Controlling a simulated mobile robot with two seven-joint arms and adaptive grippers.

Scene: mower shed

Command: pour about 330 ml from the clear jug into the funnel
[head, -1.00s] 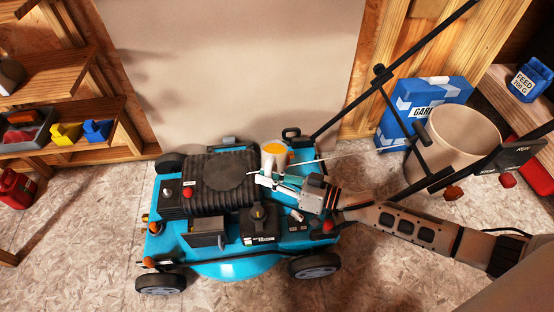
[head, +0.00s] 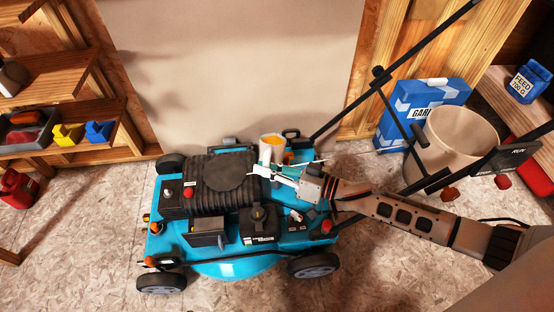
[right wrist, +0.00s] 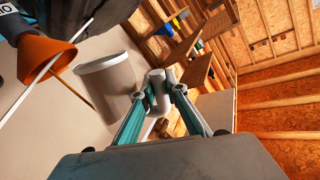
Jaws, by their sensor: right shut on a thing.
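The clear jug (head: 265,155) is at the mower's back edge in the head view, with amber showing in its open top. It looks close to upright, and no stream shows. My right gripper (head: 264,172) is shut on the jug, apparently by its handle. In the right wrist view the jug (right wrist: 112,92) is left of the fingertips (right wrist: 160,92). The orange funnel (head: 289,158) is just right of the jug, partly hidden by it; its cone also shows in the right wrist view (right wrist: 42,58). I cannot tell the liquid's exact level. My left gripper is out of view.
The teal mower (head: 225,268) stands beneath the gripper, its black handlebar (head: 350,105) rising to the right. A beige bucket (head: 455,145) and a blue box (head: 405,105) stand at the right. Shelves with bins (head: 98,131) are at the left. The floor in front is clear.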

